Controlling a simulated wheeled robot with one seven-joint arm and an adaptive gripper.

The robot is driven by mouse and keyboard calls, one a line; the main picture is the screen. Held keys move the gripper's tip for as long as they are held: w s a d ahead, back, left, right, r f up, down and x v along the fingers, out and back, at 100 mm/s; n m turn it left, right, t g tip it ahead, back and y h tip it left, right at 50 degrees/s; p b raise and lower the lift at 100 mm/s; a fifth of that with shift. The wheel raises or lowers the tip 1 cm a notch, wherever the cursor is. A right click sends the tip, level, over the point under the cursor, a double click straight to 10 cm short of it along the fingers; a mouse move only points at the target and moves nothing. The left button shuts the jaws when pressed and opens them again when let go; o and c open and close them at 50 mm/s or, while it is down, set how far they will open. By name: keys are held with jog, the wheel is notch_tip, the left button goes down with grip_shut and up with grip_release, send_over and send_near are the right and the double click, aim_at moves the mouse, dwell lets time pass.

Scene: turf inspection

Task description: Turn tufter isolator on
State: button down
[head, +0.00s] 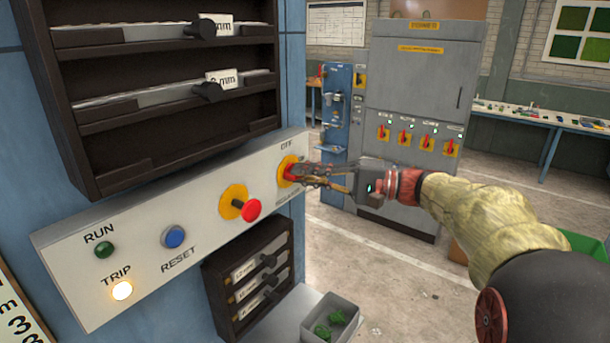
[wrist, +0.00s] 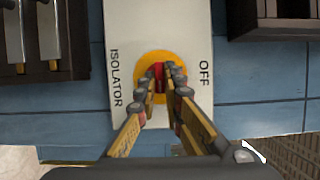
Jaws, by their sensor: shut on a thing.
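The isolator is a red handle (wrist: 159,73) on a round yellow plate, at the right end of a pale control panel (head: 150,215). It also shows in the head view as a red handle (head: 289,172) with OFF lettered above it. My gripper (wrist: 160,80) is shut on the red handle, one finger on each side. In the wrist view, ISOLATOR is lettered left of the plate and OFF right of it. The fingers hide part of the handle, so its exact angle is hard to tell. The TRIP lamp (head: 122,290) is lit; the green RUN lamp (head: 105,250) looks unlit.
Dark racks (head: 170,75) stand above and below the panel. A grey tray (head: 331,318) holds green pieces. A grey cabinet (head: 415,85) stands behind.

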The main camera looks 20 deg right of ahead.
jog(key=c, duration=1.9)
grip_release()
jog(key=v, duration=1.2)
jog(key=shift+w+d+f, duration=0.1)
jog(key=shift+w, duration=0.05)
